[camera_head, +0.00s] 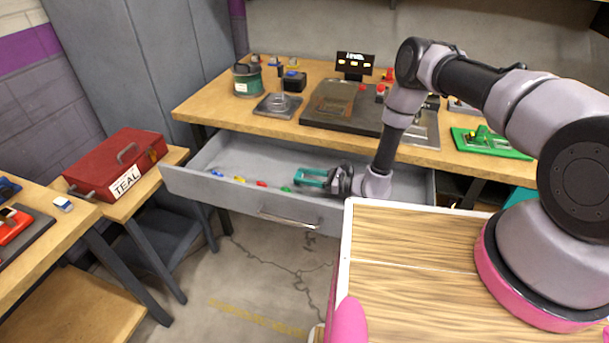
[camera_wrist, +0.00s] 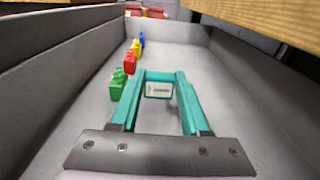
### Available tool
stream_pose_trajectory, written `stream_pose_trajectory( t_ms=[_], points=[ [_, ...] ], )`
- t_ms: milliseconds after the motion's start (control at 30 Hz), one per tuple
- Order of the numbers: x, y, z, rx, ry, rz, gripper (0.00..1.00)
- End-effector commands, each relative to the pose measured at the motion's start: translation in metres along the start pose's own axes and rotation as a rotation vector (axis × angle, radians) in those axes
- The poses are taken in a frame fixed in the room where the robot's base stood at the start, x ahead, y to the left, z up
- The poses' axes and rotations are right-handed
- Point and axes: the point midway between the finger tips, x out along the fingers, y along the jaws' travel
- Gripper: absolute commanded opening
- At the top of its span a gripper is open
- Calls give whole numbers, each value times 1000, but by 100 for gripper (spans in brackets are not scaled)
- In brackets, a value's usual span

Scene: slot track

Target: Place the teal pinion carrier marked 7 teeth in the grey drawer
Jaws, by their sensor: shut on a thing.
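The grey drawer (camera_head: 245,211) is pulled open below the workbench. My gripper (camera_head: 303,177) reaches in over its right half, low and near the drawer floor. In the wrist view my gripper (camera_wrist: 159,80) shows two long teal fingers, shut on a small teal carrier (camera_wrist: 158,75) with a white label (camera_wrist: 158,90). The label's print is too small to read. The carrier is between the fingertips, inside the drawer walls. I cannot tell whether it touches the floor.
Green (camera_wrist: 117,84), red (camera_wrist: 130,63), yellow (camera_wrist: 136,48) and blue (camera_wrist: 142,40) pieces stand in a row in the drawer. The drawer floor right of the gripper is clear in the wrist view. A red TEAL box (camera_head: 115,165) sits on a side table.

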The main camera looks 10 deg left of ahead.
Motion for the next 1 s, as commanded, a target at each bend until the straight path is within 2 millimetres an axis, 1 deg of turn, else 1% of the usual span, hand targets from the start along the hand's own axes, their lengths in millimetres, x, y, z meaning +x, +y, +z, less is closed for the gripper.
stream_pose_trajectory(
  t_ms=[267, 300, 367, 400, 700, 767, 867, 900, 1000],
  points=[
    [1, 0, -6, -1, 0, 1, 0],
    [0, 0, -6, -1, 0, 1, 50],
    [0, 0, -6, 0, 0, 1, 73],
    [0, 0, -6, 0, 0, 1, 76],
    [0, 0, -5, 0, 0, 0, 76],
    [0, 0, -2, -1, 0, 1, 76],
    [-1, 0, 9, -1, 1, 1, 76],
    [-11, -2, 6, 1, 3, -3, 76],
    [-33, -2, 6, 3, 2, -5, 76]
  ],
)
